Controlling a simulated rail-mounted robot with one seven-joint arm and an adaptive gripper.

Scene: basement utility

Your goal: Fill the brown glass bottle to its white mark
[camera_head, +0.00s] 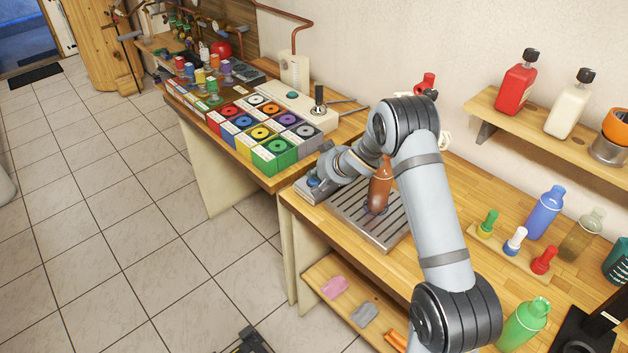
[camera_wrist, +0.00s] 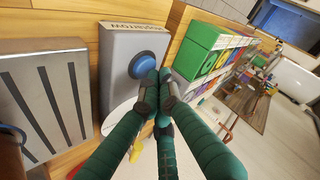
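The brown glass bottle (camera_head: 380,188) stands upright on the slotted metal tray (camera_head: 398,232), partly behind my arm. Its white mark and the level inside cannot be made out. A grey box with a round blue button (camera_head: 313,183) sits at the tray's left end. In the wrist view the blue button (camera_wrist: 148,66) faces my gripper (camera_wrist: 158,92). My gripper's teal fingers are drawn together with nothing seen between them. Their tips overlap the button's lower right edge; contact cannot be told. A brown edge, probably the bottle, shows at the far left of the wrist view.
Colored boxes (camera_head: 277,154) fill the neighboring bench on the left. Blue (camera_head: 545,212) and green (camera_head: 525,325) bottles and several colored stoppers stand right of the tray. A wall shelf (camera_head: 530,128) holds red and cream bottles. Bare wood lies between tray and stoppers.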

